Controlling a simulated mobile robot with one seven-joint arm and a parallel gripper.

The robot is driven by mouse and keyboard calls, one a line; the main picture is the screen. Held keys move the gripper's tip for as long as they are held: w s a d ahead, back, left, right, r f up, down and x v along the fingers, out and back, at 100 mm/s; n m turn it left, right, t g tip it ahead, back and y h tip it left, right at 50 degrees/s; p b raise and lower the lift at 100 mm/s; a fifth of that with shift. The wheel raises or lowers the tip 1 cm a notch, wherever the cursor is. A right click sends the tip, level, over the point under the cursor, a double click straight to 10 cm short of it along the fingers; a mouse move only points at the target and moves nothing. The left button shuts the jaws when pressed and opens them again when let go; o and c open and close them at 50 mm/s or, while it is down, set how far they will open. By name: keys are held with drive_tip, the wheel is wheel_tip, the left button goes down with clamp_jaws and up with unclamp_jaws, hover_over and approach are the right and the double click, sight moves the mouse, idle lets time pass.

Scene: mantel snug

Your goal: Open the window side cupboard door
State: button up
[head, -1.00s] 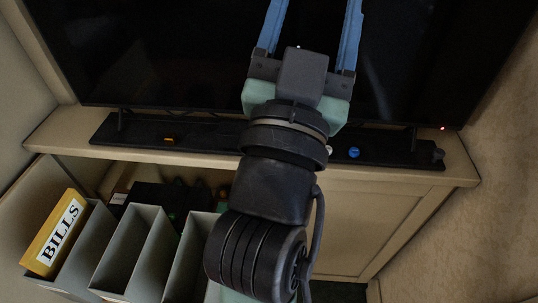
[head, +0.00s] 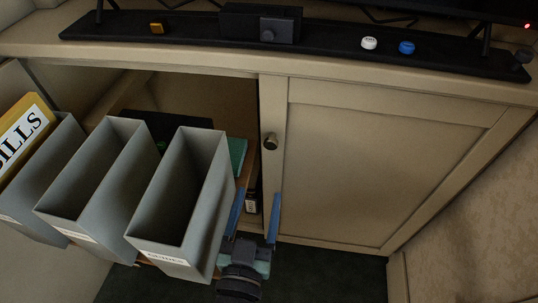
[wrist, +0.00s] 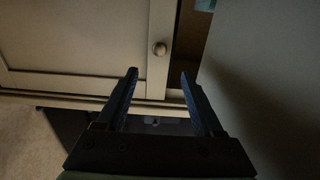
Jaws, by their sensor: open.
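A cream panelled cupboard door (head: 375,160) is shut at the right of the cabinet in the head view. Its round knob (head: 270,142) is near the door's left edge. I cannot tell which side the window is on. My gripper (head: 259,193) is open and empty, its blue fingers pointing up, lower in the picture than the knob. In the wrist view the door (wrist: 75,40) is at the left and the knob (wrist: 160,48) is just beyond and between the fingertips (wrist: 158,73), not touched.
Grey file boxes (head: 180,190) stand at the left, the nearest close beside my gripper; one holds a yellow BILLS binder (head: 22,130). The open compartment (head: 190,97) behind them holds dark items. Dark floor (head: 330,275) is clear before the door.

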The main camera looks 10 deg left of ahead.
sight(270, 145)
drive_tip(key=w+p, duration=0.1)
drive_tip(key=w, duration=0.5)
drive_tip(key=w+p, duration=0.1)
drive_tip(key=w, duration=0.5)
drive_tip(key=shift+w+a+r+p, duration=0.1)
drive_tip(key=shift+w+a+p, duration=0.1)
drive_tip(key=shift+p, duration=0.2)
clamp_jaws()
idle(0.8)
